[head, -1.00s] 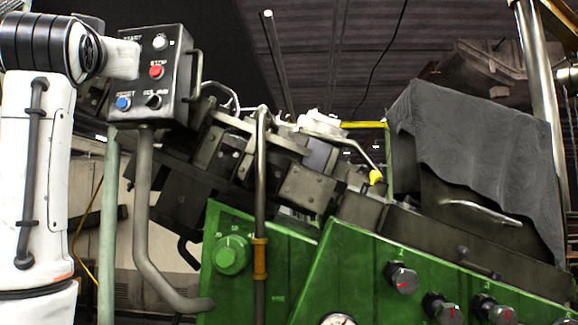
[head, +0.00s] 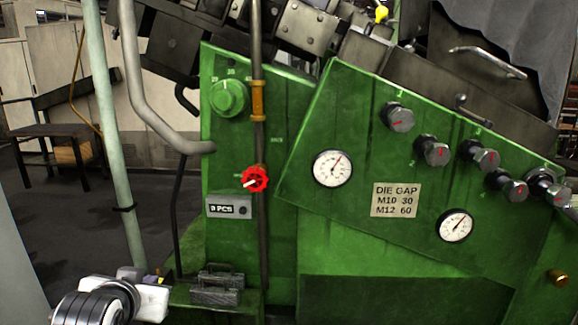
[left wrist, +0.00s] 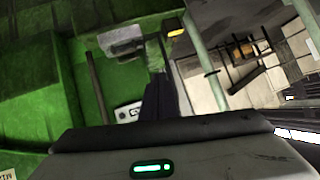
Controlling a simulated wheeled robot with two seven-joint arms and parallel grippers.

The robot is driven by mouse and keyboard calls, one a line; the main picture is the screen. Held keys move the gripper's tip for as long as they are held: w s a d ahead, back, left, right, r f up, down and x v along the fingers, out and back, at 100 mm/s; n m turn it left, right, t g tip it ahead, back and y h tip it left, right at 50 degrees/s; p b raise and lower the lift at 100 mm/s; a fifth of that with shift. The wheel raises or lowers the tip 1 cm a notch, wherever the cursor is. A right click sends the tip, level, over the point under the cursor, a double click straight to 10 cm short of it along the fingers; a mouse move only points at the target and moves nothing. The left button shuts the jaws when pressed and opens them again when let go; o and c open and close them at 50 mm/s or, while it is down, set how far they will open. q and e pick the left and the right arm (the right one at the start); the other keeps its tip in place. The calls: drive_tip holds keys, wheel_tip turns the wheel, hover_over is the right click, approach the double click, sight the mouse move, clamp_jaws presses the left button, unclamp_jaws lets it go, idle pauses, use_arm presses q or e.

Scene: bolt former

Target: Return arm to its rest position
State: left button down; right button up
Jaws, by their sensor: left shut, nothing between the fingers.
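My left arm comes in at the lower left of the head view, and my left gripper (head: 138,274) is low beside the pale green post. Its fingers are small and partly hidden behind my white wrist. In the left wrist view the dark fingers (left wrist: 160,100) are together, with nothing held. The gripper appears apart from the green bolt former (head: 350,235). My right gripper is not in view.
The pale green post (head: 112,140) and a bent grey pipe (head: 140,90) stand near my left arm. A red valve knob (head: 255,179), a counter (head: 229,207) and several dials are on the machine. Open floor (head: 60,220) lies left.

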use_arm(q)
drive_tip(key=s+d+f+m+g+h, duration=0.1)
drive_tip(key=s+d+f+g, duration=0.15)
drive_tip(key=s+f, duration=0.65)
drive_tip(key=s+d+f+g+h, duration=0.1)
drive_tip(key=s+f+g, duration=0.3)
drive_tip(key=s, duration=0.9)
drive_tip(key=s+d+f+m+g+h, duration=0.1)
drive_tip(key=s+d+f, duration=0.1)
drive_tip(key=s+f, duration=0.7)
drive_tip(key=w+d+f+t+h, duration=0.1)
drive_tip(key=d+f+t, duration=0.3)
drive_tip(key=f, duration=0.7)
drive_tip(key=shift+w+d+t+h, duration=0.35)
drive_tip(key=shift+w+d+h, duration=0.1)
drive_tip(key=shift+w, duration=0.4)
